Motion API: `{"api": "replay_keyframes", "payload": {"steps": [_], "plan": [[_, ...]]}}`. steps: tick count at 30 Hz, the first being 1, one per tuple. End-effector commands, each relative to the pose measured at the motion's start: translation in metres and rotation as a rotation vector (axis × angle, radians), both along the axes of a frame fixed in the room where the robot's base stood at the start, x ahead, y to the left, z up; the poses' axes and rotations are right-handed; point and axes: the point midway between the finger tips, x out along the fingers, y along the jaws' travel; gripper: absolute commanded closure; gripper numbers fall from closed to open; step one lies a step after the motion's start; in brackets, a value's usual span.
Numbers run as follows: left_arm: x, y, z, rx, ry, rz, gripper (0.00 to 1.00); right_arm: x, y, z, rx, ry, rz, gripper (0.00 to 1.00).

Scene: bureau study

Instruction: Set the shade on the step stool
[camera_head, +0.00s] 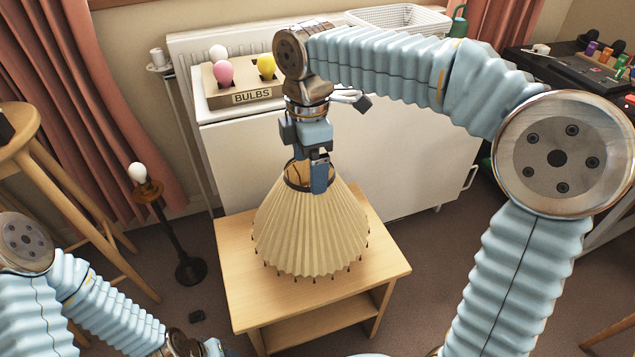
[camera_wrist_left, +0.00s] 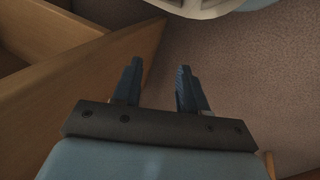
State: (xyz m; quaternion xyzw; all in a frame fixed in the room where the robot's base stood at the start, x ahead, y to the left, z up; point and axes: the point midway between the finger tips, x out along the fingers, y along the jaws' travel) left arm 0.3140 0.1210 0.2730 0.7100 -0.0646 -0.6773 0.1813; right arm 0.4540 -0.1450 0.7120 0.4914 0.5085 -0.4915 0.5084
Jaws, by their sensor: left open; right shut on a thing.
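A pleated cream lampshade (camera_head: 311,232) with a dark top ring and small dark beads along its lower edge is over the wooden step stool (camera_head: 385,265) in the head view. Its lower edge appears at or just above the stool's top; I cannot tell if it touches. My right gripper (camera_head: 320,180) points down and is shut on the shade at its top ring. My left gripper (camera_wrist_left: 155,85) is open and empty in the left wrist view, low over the carpet beside wooden boards. In the head view the left gripper's fingers are out of frame.
A floor lamp (camera_head: 174,230) with a bare white bulb stands left of the stool. A wooden stool (camera_head: 85,215) is at far left. A dark desk (camera_head: 560,70) is at right.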

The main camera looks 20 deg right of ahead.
Motion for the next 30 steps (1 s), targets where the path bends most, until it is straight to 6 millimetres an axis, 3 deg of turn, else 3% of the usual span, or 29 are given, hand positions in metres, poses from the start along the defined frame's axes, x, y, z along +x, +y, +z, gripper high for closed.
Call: {"api": "replay_keyframes", "payload": {"steps": [8, 12, 23, 24, 26, 30], "plan": [[0.001, 0.002, -0.007, 0.002, -0.002, 0.003, 0.57, 0.007, -0.021, -0.031, -0.001, 0.003, -0.002, 0.59], [0.001, 0.003, -0.010, 0.004, -0.003, 0.006, 0.57, 0.007, -0.019, -0.051, 0.000, 0.000, 0.001, 0.59], [0.002, 0.003, -0.011, 0.005, -0.002, 0.006, 0.57, 0.007, -0.019, -0.056, 0.001, 0.000, 0.000, 0.59], [0.001, 0.004, -0.010, 0.006, -0.003, 0.006, 0.57, 0.007, -0.019, -0.056, 0.001, 0.000, 0.000, 0.06], [0.001, 0.004, -0.010, 0.005, -0.002, 0.006, 0.57, 0.007, -0.019, -0.055, 0.001, 0.000, 0.000, 0.00], [0.002, 0.003, -0.010, 0.005, -0.002, 0.006, 0.57, 0.007, -0.019, -0.055, 0.001, 0.000, 0.000, 0.00]]}}
